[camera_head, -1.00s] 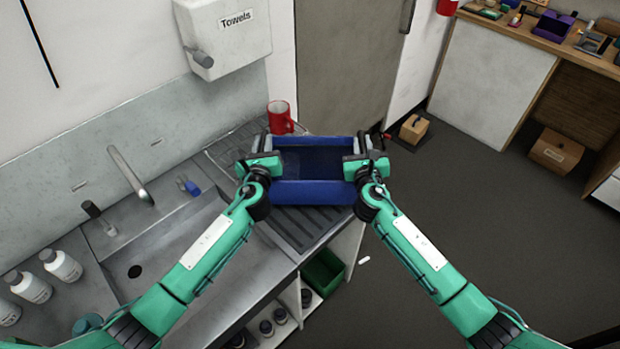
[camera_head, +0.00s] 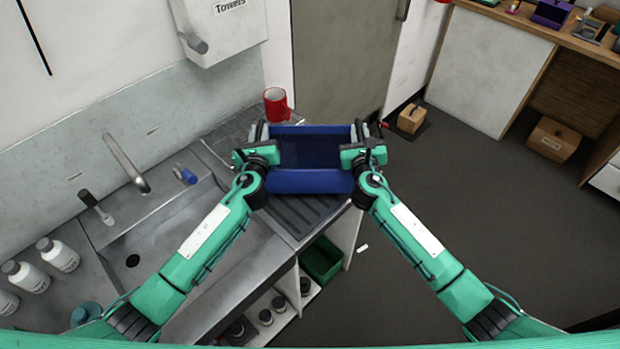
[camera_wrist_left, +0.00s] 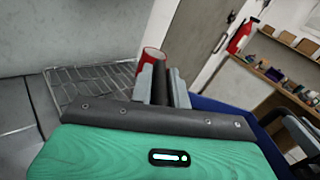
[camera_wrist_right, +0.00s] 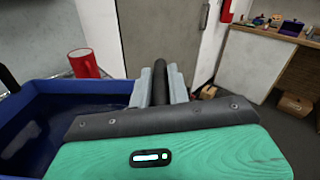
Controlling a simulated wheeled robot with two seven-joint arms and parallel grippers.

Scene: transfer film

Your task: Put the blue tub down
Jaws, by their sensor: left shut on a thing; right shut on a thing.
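The blue tub (camera_head: 309,182) is held level between my two grippers, over the ribbed drainboard right of the sink. It hides part of the drainboard, and I cannot tell whether its base touches it. My left gripper (camera_head: 262,135) is shut on the tub's left side, on a dark handle bar that also shows in the left wrist view. My right gripper (camera_head: 358,133) is shut on the tub's right side in the same way. The tub's dark inside looks empty. Its wall also shows in the right wrist view (camera_wrist_right: 50,95).
A red mug (camera_head: 276,104) stands just behind the tub's left corner. The sink basin (camera_head: 170,255) and tap (camera_head: 127,163) lie to the left. A green bin (camera_head: 321,260) is below the counter edge. A wooden box (camera_head: 411,118) sits on the floor to the right.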

